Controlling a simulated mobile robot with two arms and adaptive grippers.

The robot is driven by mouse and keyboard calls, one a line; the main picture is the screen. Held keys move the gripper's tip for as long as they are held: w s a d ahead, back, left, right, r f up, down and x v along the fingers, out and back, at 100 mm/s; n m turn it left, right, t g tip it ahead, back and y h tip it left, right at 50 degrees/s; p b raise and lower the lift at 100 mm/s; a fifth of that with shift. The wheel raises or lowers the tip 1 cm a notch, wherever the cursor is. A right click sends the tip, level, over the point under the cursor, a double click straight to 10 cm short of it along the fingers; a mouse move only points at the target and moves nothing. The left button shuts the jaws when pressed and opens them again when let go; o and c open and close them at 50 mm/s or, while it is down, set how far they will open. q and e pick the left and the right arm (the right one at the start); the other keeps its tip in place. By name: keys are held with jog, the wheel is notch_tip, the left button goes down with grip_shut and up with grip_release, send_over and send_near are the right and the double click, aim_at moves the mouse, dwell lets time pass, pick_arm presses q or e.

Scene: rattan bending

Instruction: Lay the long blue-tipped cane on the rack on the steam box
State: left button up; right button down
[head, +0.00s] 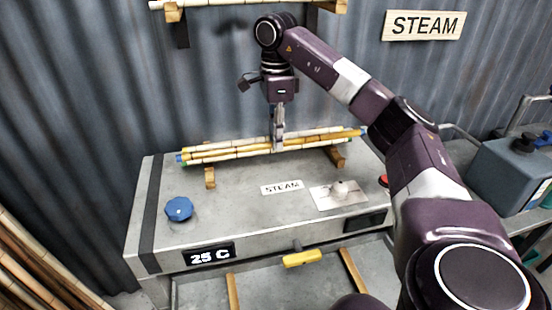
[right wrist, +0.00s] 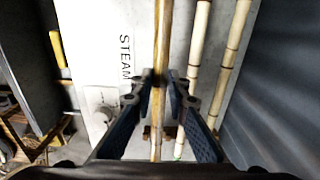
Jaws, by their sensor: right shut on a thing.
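My right gripper (head: 278,146) is shut on a yellow-brown cane, low over the rack on the steam box (head: 235,215). In the right wrist view this cane (right wrist: 163,30) runs between the two fingers. Blue ends show at the left (head: 179,158) and right of the cane group; which cane each belongs to is hard to tell. The rack's wooden supports (head: 210,179) stand on the box top, left and right. Pale canes (right wrist: 197,60) lie beside the held one, nearly parallel. Whether the held cane touches the rack is unclear. My left gripper is out of view.
A blue knob (head: 179,208), a steam label and a metal plate (head: 338,196) are on the box's front part. More canes (head: 40,262) lean at the lower left. A wall shelf holds a cane above. A grey container (head: 515,170) stands at the right.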

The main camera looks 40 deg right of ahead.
jog(key=shift+f+p, duration=0.4)
jog(key=shift+f, duration=0.15)
jog(key=shift+d+f, duration=0.15)
jog(key=shift+f, duration=0.55)
notch_tip(320, 180, down, 3)
jog(key=shift+r+p, duration=0.1)
jog(key=shift+p, duration=0.6)
jog(key=shift+f, duration=0.25)
jog(key=shift+f, duration=0.1)
jog(key=c, duration=1.9)
grip_release()
